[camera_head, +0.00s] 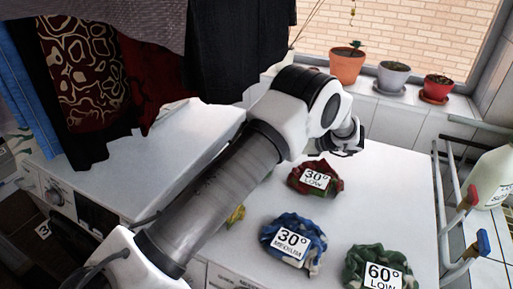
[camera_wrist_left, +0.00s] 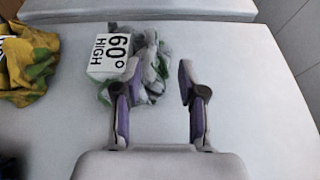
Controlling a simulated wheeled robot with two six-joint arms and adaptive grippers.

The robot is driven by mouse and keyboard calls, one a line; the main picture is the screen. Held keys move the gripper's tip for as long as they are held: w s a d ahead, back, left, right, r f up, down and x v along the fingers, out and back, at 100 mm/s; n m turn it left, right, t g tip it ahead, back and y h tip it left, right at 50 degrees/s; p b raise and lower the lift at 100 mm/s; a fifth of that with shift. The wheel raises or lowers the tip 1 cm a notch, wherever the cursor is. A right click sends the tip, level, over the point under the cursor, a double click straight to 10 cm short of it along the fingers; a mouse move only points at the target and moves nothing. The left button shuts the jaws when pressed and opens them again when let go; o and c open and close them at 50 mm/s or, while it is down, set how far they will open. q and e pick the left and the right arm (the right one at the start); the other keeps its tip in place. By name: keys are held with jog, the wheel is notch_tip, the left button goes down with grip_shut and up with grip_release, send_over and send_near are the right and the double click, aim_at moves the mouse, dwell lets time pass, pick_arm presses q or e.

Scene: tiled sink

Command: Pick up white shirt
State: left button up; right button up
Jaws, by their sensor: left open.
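A crumpled white and grey cloth with green patches (camera_wrist_left: 154,75), likely the white shirt, lies on the white machine top (camera_wrist_left: 245,95) in the left wrist view. It carries a label reading 60° HIGH. My left gripper (camera_wrist_left: 161,72) is open; its left finger overlaps the cloth in view, and its right finger is over bare surface. In the head view my left gripper (camera_head: 348,147) is over the far part of the machine top, and this cloth does not show there. My right gripper is not in view.
A yellow cloth (camera_wrist_left: 28,65) lies left. Red (camera_head: 315,178), blue (camera_head: 293,240) and green (camera_head: 378,268) labelled bundles lie on the machine top. A rack (camera_head: 440,200) and bottle (camera_head: 495,175) stand right. Potted plants (camera_head: 345,66) line the ledge; clothes (camera_head: 85,70) hang left.

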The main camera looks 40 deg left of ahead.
pick_arm(q)
jog(key=s, duration=0.1)
jog(key=s+a+r+p, duration=0.1)
jog(key=s, duration=0.1)
jog(key=shift+a+r, duration=0.1)
jog(key=shift+a, duration=0.1)
jog(key=shift+s+a+p, duration=0.3)
jog(key=shift+a+p, duration=0.4)
jog(key=shift+p, duration=0.2)
jog(key=a+f, duration=0.1)
jog(key=a+f+p, duration=0.1)
jog(key=a, duration=0.1)
jog(key=shift+w+f, duration=0.2)
jog(key=shift+w, duration=0.1)
jog(key=shift+w+a+f, duration=0.1)
jog(key=shift+a+f, duration=0.15)
jog(key=shift+f, duration=0.05)
jog(key=shift+d+r, duration=0.1)
jog(key=shift+s+d+r, duration=0.15)
jog(key=shift+s, duration=0.1)
jog(key=shift+c, duration=1)
grip_shut()
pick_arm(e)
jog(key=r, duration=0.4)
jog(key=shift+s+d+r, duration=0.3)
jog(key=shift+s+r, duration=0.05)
